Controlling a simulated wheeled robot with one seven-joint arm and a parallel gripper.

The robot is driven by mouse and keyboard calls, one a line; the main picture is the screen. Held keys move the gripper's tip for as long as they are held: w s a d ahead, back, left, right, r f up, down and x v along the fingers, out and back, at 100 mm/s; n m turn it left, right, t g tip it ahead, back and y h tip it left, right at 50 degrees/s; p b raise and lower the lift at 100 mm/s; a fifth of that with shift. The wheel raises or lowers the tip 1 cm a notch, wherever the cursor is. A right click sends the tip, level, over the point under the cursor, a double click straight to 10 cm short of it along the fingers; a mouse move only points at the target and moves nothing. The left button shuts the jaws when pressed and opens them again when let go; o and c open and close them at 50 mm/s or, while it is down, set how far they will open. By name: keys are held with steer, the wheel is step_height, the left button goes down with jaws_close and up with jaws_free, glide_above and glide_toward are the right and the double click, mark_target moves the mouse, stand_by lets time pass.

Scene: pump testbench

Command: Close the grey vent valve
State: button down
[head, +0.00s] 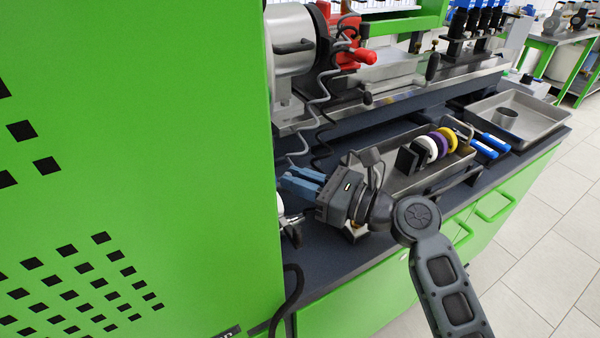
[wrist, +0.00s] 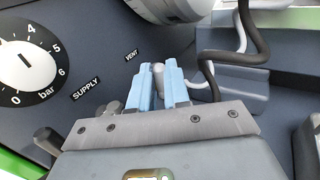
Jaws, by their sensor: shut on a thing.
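In the wrist view, the grey vent valve handle (wrist: 158,74) stands between the two blue fingers of my gripper (wrist: 162,84), just right of the VENT label (wrist: 132,55). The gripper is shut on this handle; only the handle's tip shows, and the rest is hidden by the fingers. In the head view, my gripper (head: 301,183) reaches left to the bench beside the green cabinet. The vent valve cannot be made out there.
A pressure gauge (wrist: 28,62) and SUPPLY label (wrist: 86,88) lie left of the fingers. A dark lever (wrist: 47,140) is at lower left. A dark hose (wrist: 238,62) runs close on the right. A metal tray (head: 400,178) with coloured rings stands behind my wrist.

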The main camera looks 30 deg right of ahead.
steer(key=shift+s+a+m+t+h+p, duration=0.25)
steer(key=shift+a+m+t+h+p, duration=0.25)
steer(key=shift+h+p, duration=0.35)
steer(key=shift+s+a+m+t+h+p, duration=0.25)
steer(key=shift+a+m+t+h+p, duration=0.1)
steer(key=shift+m+h+p, duration=0.35)
steer(key=c, duration=1.1)
jaws_free()
steer(key=shift+s, duration=0.1)
steer(key=b+v, duration=0.1)
steer(key=v, duration=0.6)
steer(key=shift+s, duration=0.35)
steer(key=shift+d, duration=0.15)
